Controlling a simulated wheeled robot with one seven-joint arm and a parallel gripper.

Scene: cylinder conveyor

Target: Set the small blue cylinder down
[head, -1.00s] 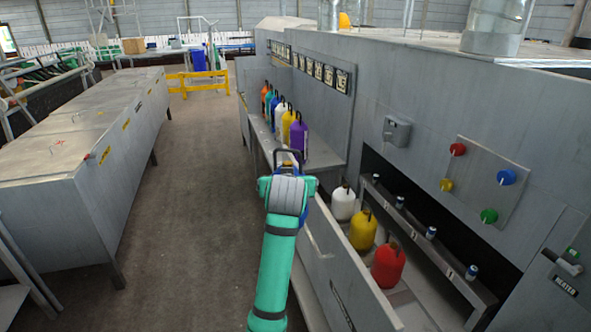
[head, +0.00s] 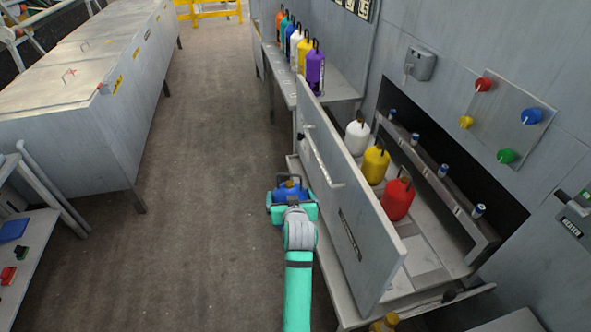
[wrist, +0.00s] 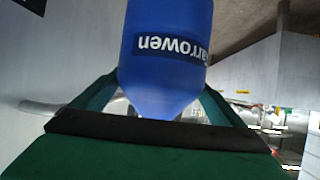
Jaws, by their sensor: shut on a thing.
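My gripper (head: 290,191) is shut on the small blue cylinder (head: 289,187), which is mostly hidden by the gripper in the head view. In the wrist view the blue cylinder (wrist: 165,45) fills the upper middle, its white label upside down between the green fingers. In the head view the gripper is just left of the grey front panel (head: 350,200) of the open drawer, over the floor side. Nothing visible shows it resting on a surface.
In the drawer stand a white (head: 356,137), a yellow (head: 375,164) and a red cylinder (head: 397,199). Several coloured cylinders, including a purple one (head: 315,70), stand on the shelf behind. Grey cabinets (head: 80,100) are at left. The floor (head: 200,200) between is clear.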

